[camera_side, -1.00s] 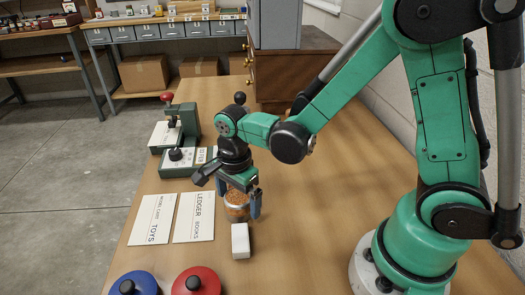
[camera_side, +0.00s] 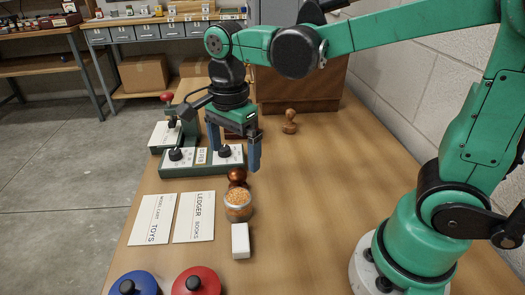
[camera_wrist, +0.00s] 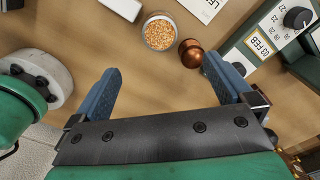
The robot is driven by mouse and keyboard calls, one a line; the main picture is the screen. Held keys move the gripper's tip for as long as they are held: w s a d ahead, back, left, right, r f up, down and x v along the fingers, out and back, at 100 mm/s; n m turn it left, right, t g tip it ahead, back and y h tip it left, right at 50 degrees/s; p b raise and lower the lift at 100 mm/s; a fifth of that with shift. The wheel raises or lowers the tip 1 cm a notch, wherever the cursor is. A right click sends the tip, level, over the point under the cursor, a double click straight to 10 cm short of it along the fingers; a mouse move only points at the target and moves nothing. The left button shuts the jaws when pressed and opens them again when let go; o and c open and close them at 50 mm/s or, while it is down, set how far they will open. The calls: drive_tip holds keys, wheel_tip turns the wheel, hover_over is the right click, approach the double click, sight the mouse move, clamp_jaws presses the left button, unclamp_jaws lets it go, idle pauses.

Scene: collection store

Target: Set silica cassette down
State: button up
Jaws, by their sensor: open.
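The silica cassette, a round clear container of orange beads (camera_side: 238,207), stands upright on the wooden table (camera_side: 320,215). In the wrist view the cassette (camera_wrist: 159,33) shows from above, beyond the fingertips and clear of both. My gripper (camera_side: 233,160) is open and empty, raised above the table on the far side of the cassette. Its two blue fingers are spread wide apart in the wrist view (camera_wrist: 162,72).
A copper-coloured round object (camera_side: 237,175) stands close behind the cassette, a white block (camera_side: 240,241) in front. A green dated device (camera_side: 200,168) stands behind. The table to the right is largely clear.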

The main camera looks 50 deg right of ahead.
drive_tip(key=s+d+n+t, duration=0.1)
drive_tip(key=n+t, duration=0.1)
drive_tip(key=n, duration=0.4)
drive_tip(key=s+d+n+t, duration=0.1)
drive_tip(key=d+n+t, duration=0.1)
drive_tip(key=n, duration=0.4)
drive_tip(key=s+d+n+t, duration=0.1)
drive_tip(key=n+t, duration=0.2)
drive_tip(key=n, duration=0.3)
drive_tip(key=shift+s+d, duration=0.2)
drive_tip(key=shift+d, duration=0.2)
